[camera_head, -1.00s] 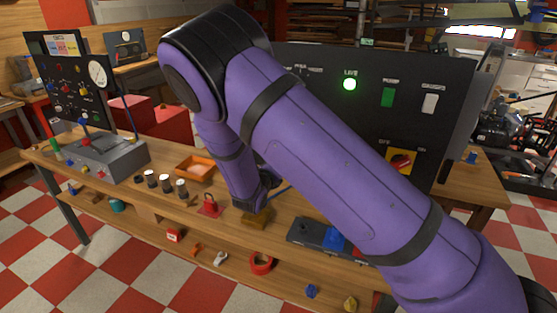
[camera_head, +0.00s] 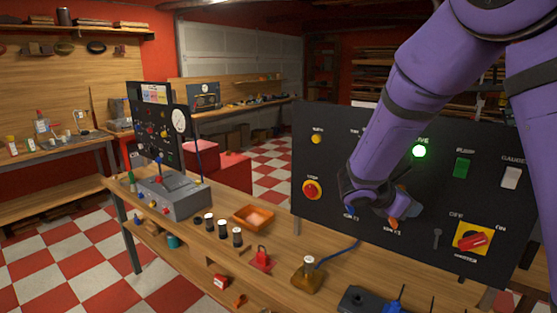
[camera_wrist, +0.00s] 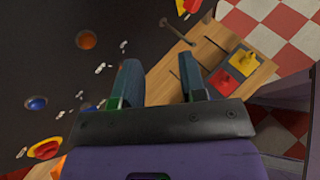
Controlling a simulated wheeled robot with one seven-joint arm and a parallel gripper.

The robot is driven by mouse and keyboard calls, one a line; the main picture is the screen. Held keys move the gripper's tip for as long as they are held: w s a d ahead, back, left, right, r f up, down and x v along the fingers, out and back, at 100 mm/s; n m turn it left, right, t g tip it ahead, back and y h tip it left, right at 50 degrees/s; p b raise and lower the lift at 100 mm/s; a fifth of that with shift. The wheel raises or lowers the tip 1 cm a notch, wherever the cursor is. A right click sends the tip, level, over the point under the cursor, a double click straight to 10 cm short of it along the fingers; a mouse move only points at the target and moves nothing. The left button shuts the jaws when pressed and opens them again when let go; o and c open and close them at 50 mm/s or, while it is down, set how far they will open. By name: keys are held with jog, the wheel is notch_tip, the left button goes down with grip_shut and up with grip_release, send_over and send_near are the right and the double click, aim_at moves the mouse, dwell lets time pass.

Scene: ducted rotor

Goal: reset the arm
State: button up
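My purple arm comes in from the upper right in the head view, and its end with my gripper (camera_head: 385,205) is in front of the black control panel (camera_head: 310,135), above the bench. In the wrist view, the two dark fingers of my gripper (camera_wrist: 158,80) are spread apart with a clear gap and nothing between them. The panel (camera_wrist: 120,15) fills the left of that view, with an orange knob (camera_wrist: 86,40) and a blue knob (camera_wrist: 37,103). Whether any part of me touches the panel cannot be told. My arm hides part of the panel.
The panel has a lit green lamp (camera_head: 419,151), a red stop button (camera_head: 312,189) and a red-on-yellow rotary switch (camera_head: 472,238). On the bench (camera_head: 190,235) stand a brass-coloured block (camera_head: 308,279), a red padlock-like piece (camera_head: 261,259), dark cylinders and an orange tray (camera_head: 254,217).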

jog(key=s+d+r+m+g+y, duration=0.1)
jog(key=s+d+r+m+y, duration=0.15)
jog(key=s+r+m, duration=0.35)
jog(key=s+d+r+m+g+y, duration=0.15)
jog(key=s+m+y, duration=0.3)
jog(key=s, duration=0.45)
jog(key=s+a+r+m+t+y, duration=0.2)
jog(key=s+r+m, duration=0.1)
jog(key=s+m, duration=0.2)
jog(key=s+a+r+m+t+y, duration=0.1)
jog(key=s+a+r+m+y, duration=0.2)
jog(key=s, duration=0.6)
jog(key=shift+r+m+t, duration=0.25)
jog(key=shift+m+t, duration=0.1)
jog(key=shift+m, duration=0.6)
